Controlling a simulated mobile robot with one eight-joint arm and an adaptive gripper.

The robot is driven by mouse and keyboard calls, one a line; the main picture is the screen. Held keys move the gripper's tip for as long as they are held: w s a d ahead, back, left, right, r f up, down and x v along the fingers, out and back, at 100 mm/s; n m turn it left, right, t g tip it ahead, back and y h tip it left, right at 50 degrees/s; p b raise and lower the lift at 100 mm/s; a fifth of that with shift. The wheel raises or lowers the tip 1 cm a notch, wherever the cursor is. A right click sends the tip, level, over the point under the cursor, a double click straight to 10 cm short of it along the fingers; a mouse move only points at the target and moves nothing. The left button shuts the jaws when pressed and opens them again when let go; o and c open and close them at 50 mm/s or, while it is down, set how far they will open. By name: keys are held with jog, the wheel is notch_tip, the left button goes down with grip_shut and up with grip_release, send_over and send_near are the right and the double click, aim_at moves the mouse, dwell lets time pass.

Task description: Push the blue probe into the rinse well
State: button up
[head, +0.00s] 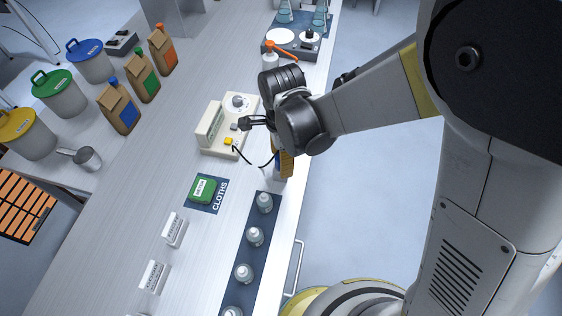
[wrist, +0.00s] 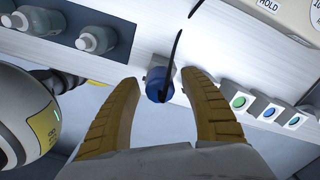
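The blue probe (wrist: 158,84) shows in the wrist view as a blue round piece with a black cable running up from it. My gripper (wrist: 160,88) has its two yellow fingers spread to either side of the probe, with a visible gap on each side. In the head view my gripper (head: 287,164) is at the bench's right edge, just below the beige meter (head: 229,126), and my arm hides most of the probe. Small white blocks with green and blue round faces (wrist: 268,112) stand right of the probe; I cannot tell whether one is the rinse well.
A green pack (head: 203,190) sits on the cloths mat. The cable (head: 240,157) loops from the meter toward the gripper. A stirrer plate (head: 292,42) stands at the far end.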

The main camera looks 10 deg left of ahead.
grip_shut()
jog(key=shift+r, duration=0.1)
dwell(0.3)
jog(key=shift+r+p, duration=2.75)
jog(key=shift+r, duration=1.2)
